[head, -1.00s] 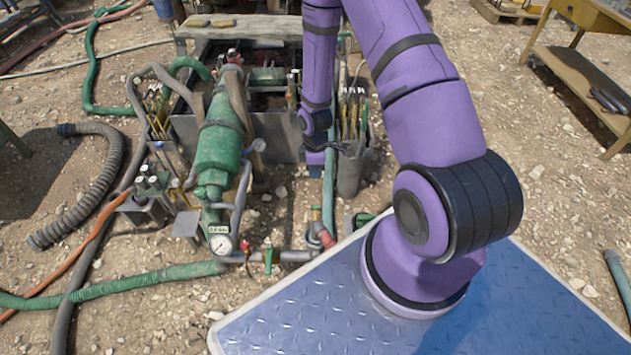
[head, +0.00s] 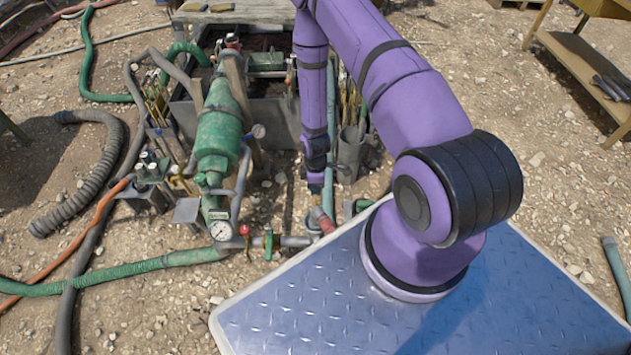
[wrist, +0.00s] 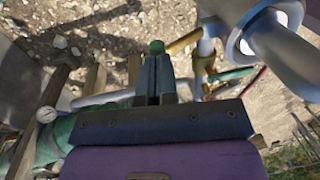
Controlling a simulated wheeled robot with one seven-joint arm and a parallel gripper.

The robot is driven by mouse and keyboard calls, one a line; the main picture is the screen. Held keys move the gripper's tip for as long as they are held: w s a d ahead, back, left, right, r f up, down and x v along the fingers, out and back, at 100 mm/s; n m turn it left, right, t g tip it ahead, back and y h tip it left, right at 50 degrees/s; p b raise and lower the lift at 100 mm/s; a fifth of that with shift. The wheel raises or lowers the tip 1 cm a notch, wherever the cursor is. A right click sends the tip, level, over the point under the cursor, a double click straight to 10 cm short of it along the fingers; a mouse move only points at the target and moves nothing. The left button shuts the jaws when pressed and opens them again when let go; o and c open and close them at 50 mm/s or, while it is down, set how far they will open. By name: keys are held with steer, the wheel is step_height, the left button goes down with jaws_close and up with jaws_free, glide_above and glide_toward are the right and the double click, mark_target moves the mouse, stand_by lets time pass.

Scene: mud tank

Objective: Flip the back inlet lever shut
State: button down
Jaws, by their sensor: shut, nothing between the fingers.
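My gripper (head: 316,188) hangs at the end of my purple arm, between the green pump and my blue plate, near a red pipe fitting (head: 322,219). In the wrist view its dark fingers (wrist: 155,75) are together with nothing between them. In the head view a red-handled valve (head: 245,231) and a green-handled valve (head: 268,242) sit on the front pipe. I cannot tell which handle is the back inlet lever.
The green pump (head: 218,135) with its pressure gauge (head: 221,230) stands left of my arm. A grey canister (head: 350,152) stands close on the right. A large shiny metal pipe (wrist: 280,45) fills the wrist view's upper right. Hoses lie on the gravel at left.

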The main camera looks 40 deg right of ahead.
steer(key=shift+w+f, duration=0.1)
stand_by(0.4)
steer(key=shift+w+d+f+g, duration=0.1)
steer(key=shift+f+g, duration=0.05)
steer(key=shift+g, duration=0.15)
step_height(320, 180, down, 8)
steer(key=w+d+g+y, duration=0.1)
steer(key=g+y, duration=0.4)
steer(key=g, duration=0.2)
steer(key=shift+w+r, duration=0.2)
steer(key=shift+w, duration=0.1)
steer(key=shift+r, duration=0.1)
steer(key=shift+r, duration=0.7)
steer(key=shift+d, duration=0.1)
